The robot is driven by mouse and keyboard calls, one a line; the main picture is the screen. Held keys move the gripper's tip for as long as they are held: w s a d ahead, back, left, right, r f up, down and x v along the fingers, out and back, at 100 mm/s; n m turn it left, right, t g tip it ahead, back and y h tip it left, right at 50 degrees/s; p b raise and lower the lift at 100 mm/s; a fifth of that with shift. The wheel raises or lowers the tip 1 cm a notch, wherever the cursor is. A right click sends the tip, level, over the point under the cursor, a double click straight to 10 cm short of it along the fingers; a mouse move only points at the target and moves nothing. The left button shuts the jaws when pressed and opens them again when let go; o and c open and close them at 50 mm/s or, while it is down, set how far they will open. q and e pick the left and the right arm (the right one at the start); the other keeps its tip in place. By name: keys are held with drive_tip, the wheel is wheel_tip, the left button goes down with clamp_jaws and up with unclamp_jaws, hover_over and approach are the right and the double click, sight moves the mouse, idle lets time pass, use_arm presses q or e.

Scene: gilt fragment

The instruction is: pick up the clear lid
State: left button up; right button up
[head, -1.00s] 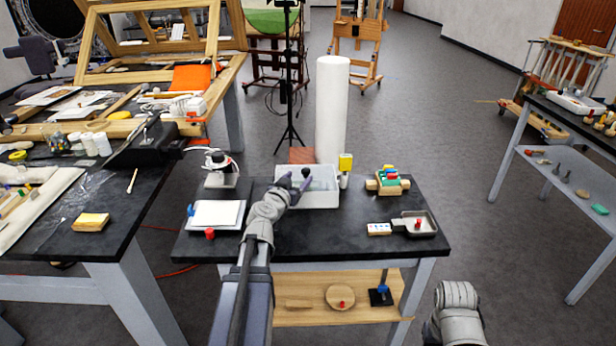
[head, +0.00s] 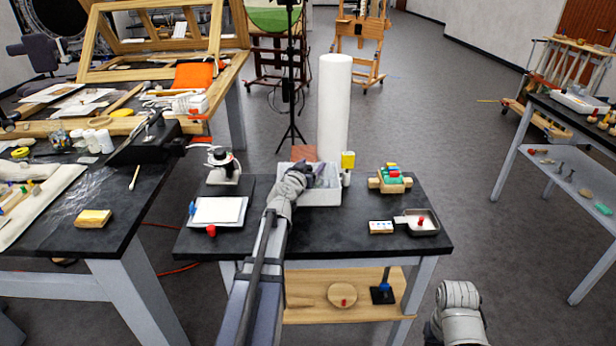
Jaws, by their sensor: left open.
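A white bin (head: 328,196) stands at the back middle of the black table. My left gripper (head: 316,170) is over the bin, with its arm reaching across the table from the front. The gripper is open, and its fingers are small and dark against the bin. I cannot clearly make out the clear lid; the gripper and wrist hide much of the bin's top and inside. I cannot tell whether the fingers touch anything. Only a pale link of my right arm shows at the lower right; its gripper is out of view.
A white pad (head: 218,211) and red knob (head: 211,230) lie left of the arm. A yellow-topped item (head: 347,161) stands beside the bin. A wooden rack (head: 391,179) and grey pan (head: 418,222) are to the right. A tall white roll (head: 334,105) stands behind.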

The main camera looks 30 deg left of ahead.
use_arm(q)
drive_tip(key=shift+c, duration=0.6)
clamp_jaws()
